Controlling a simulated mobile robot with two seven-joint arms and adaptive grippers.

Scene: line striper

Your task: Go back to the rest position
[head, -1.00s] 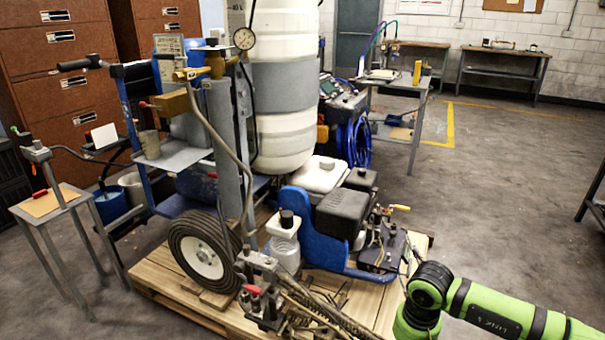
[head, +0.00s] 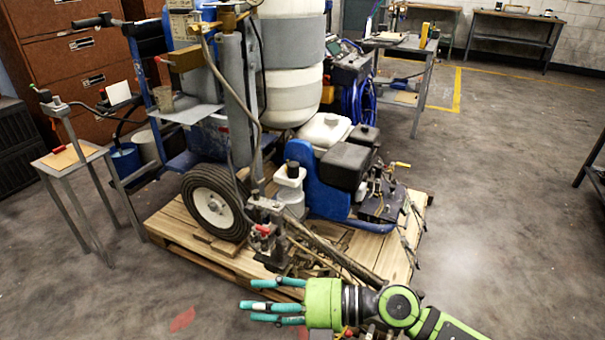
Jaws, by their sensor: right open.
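My right gripper (head: 277,307) shows at the bottom centre of the head view. It has a green body and teal fingers that point left. The fingers are spread and hold nothing. It appears in front of the near edge of the wooden pallet (head: 196,262), and I cannot tell its height above the floor. The line striper (head: 322,192) stands on the pallet, with a black-tyred wheel (head: 214,203), a blue frame and a large white tank (head: 294,92). My left gripper is not in the picture.
A small side table (head: 68,158) stands at the left, before brown drawer cabinets (head: 88,85). A grey workbench (head: 425,76) is behind the striper, and another bench (head: 514,38) is at the back wall. The floor at right (head: 500,190) is clear.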

